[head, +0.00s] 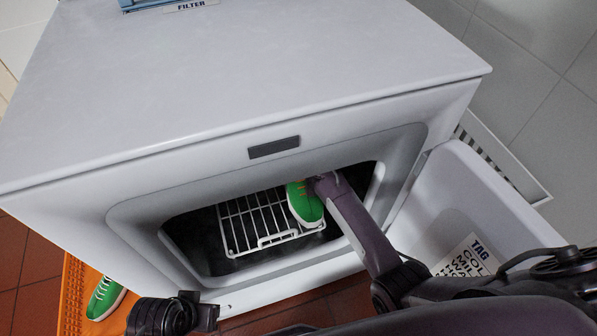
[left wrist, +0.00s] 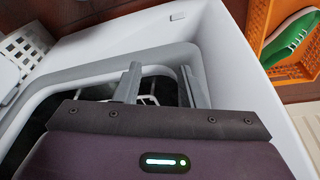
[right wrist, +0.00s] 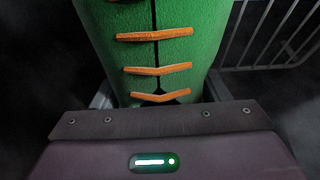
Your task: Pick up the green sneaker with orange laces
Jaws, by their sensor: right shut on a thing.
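The green sneaker with orange laces (head: 304,204) is inside the white machine's opening, over the right part of a white wire rack (head: 262,222). I cannot tell if it rests on the rack or is lifted off it. My right gripper (head: 316,184) reaches in through the opening and is shut on this sneaker. The right wrist view shows the green upper and orange laces (right wrist: 155,70) between the fingers. My left gripper (left wrist: 158,85) is open and empty in front of the machine.
Another green sneaker (head: 105,298), its laces looking pale, lies in an orange crate (head: 75,290) at lower left. The machine's open door (head: 465,205) stands right of the opening, with a printed tag (head: 468,258). A white slotted basket (head: 505,160) is behind it.

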